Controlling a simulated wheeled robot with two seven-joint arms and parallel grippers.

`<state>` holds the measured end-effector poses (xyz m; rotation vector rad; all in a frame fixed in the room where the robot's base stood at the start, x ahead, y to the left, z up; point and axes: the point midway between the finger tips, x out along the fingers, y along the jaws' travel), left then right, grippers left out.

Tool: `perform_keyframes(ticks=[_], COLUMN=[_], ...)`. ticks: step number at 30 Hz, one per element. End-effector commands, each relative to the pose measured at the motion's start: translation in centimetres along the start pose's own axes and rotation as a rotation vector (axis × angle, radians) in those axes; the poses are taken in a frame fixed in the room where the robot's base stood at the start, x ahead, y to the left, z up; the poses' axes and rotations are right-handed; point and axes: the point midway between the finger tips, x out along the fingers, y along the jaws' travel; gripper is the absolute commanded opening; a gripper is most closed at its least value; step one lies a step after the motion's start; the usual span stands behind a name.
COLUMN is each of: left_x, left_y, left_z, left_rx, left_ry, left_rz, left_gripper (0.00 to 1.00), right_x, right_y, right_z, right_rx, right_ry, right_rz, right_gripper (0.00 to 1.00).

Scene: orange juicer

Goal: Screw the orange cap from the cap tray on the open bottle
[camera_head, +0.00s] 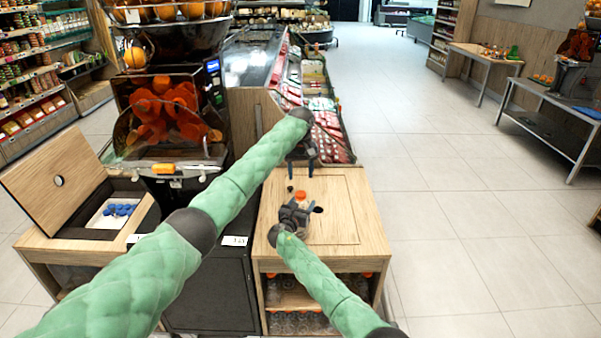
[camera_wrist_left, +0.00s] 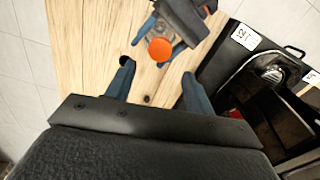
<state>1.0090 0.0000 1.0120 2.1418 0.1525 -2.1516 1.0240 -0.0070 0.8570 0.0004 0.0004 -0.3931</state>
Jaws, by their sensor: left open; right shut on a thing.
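A clear bottle (camera_wrist_left: 178,52) is held by my right gripper (camera_head: 297,212) over the wooden counter. An orange cap (camera_head: 300,196) sits at the bottle's mouth; it also shows in the left wrist view (camera_wrist_left: 160,49). I cannot tell how tightly it sits. My right gripper (camera_wrist_left: 185,25) is shut around the bottle's body and hides much of it. My left gripper (camera_head: 301,167) points down, open and empty, behind the bottle in the head view. In the left wrist view its fingers (camera_wrist_left: 157,78) are spread, apart from the cap. The cap tray (camera_head: 104,222) at the left shows blue caps.
The wooden counter (camera_head: 345,195) has a round hole (camera_head: 318,210) and a small dark knob (camera_head: 290,187). The orange juicer (camera_head: 165,110) stands left of it, with an orange-handled tool (camera_head: 177,169) in front. A raised wooden lid (camera_head: 52,182) stands beside the tray. The counter's right side is clear.

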Motion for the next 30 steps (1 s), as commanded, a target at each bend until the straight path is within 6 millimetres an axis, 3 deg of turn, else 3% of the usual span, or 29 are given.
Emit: perform_keyframes(ticks=[9,23,30], left_x=[0.0,0.2,2.5], left_y=[0.0,0.0,-0.1], left_z=[0.0,0.0,0.0], left_rx=[-0.232,-0.251,-0.251], left_ry=[-0.001,-0.001,-0.002], left_rz=[-0.001,-0.001,-0.003], left_gripper=[0.53,0.53,0.53], right_x=[0.0,0.0,0.0], right_y=[0.0,0.0,0.0], right_z=[0.0,0.0,0.0], right_rx=[0.000,0.000,0.000], right_ry=[0.000,0.000,0.000], right_rz=[0.000,0.000,0.000], right_gripper=[0.00,0.00,0.00])
